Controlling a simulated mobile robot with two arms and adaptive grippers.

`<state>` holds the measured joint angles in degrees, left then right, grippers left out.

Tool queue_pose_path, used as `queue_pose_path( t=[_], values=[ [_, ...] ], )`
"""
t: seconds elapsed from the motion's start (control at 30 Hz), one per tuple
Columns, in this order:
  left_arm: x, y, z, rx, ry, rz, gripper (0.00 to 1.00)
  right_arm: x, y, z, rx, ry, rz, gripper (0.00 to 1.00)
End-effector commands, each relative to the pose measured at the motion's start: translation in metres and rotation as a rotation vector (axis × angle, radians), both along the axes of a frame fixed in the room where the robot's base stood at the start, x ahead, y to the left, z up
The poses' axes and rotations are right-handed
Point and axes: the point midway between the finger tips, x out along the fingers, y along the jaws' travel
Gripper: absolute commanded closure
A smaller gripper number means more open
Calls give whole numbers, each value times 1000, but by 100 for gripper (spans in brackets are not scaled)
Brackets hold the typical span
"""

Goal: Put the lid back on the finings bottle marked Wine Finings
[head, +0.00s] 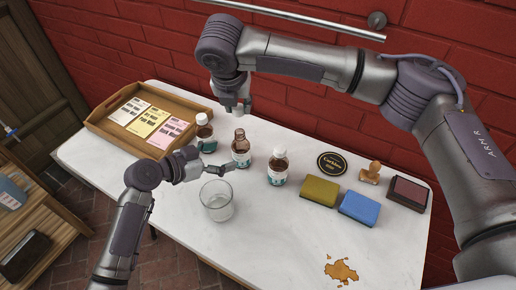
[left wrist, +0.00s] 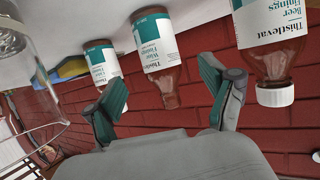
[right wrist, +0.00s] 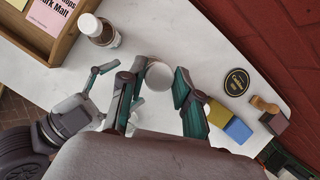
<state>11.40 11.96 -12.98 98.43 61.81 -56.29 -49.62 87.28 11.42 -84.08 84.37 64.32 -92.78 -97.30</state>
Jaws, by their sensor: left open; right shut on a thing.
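The Wine Finings bottle (head: 240,149) is brown with a white and teal label. It stands upright and uncapped between two capped bottles; its label shows in the left wrist view (left wrist: 157,52). My right gripper (head: 235,108) is above the bottle, shut on the white lid (right wrist: 158,77). The lid is apart from the bottle mouth, which it hides in the right wrist view. My left gripper (head: 222,170) is open beside the bottle; in the left wrist view its fingers lie either side of the bottle, with no clear contact.
A capped Beer Finings bottle (head: 204,134) stands to the left, another capped bottle (head: 277,168) to the right. An empty glass (head: 216,203) stands in front. Sponges (head: 320,191), a stamp (head: 371,172) and an ink pad (head: 407,193) are right. A wooden tray (head: 100,125) is at back left.

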Motion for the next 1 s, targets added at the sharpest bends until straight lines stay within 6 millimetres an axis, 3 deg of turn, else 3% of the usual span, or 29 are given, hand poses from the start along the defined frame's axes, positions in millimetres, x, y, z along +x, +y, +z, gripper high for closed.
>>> queue_pose_path(
  t=[0.47,1.0],
  values=[
    [2,-4,-2,-3,2,0,17,0,0,0,0,0,0,78],
    [37,-56,-27,-3,1,1,17,0,0,0,0,0,0,78]
  ],
)
